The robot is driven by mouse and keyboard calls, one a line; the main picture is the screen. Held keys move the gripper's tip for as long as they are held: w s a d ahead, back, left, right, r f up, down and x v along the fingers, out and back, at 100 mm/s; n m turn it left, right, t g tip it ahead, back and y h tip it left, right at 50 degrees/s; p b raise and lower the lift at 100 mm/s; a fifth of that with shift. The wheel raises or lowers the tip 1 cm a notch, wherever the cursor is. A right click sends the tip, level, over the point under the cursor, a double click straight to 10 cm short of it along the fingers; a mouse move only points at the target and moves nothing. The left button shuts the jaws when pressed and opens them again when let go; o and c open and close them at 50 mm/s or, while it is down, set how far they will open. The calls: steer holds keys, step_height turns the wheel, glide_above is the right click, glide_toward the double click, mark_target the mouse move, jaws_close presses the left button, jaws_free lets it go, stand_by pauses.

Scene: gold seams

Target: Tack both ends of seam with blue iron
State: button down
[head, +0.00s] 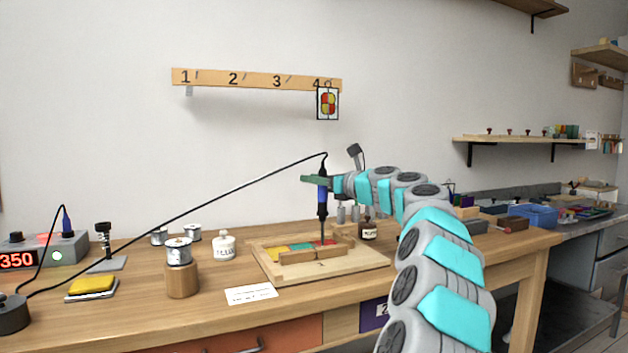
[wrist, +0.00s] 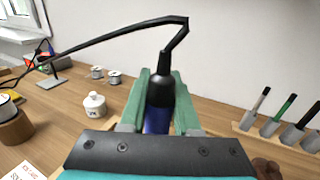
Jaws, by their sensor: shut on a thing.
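My gripper (head: 322,181) is shut on the blue iron (head: 323,199), which hangs upright, tip down. Its tip is over the right part of the wooden board (head: 342,264), near the red glass piece (head: 326,243); I cannot tell whether it touches. Green (head: 301,246) and yellow (head: 276,253) pieces lie on the board beside wooden bars (head: 310,255). The seam itself is too small to make out. In the wrist view the iron's blue handle (wrist: 158,118) sits between green fingers (wrist: 160,100), and the board's work area is hidden.
A solder spool (head: 179,251) on a wooden block (head: 182,281), a white jar (head: 224,246), a yellow sponge (head: 92,285) and a dark bottle (head: 369,230) stand around the board.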

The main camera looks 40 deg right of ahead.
steer(key=shift+r, duration=2.95)
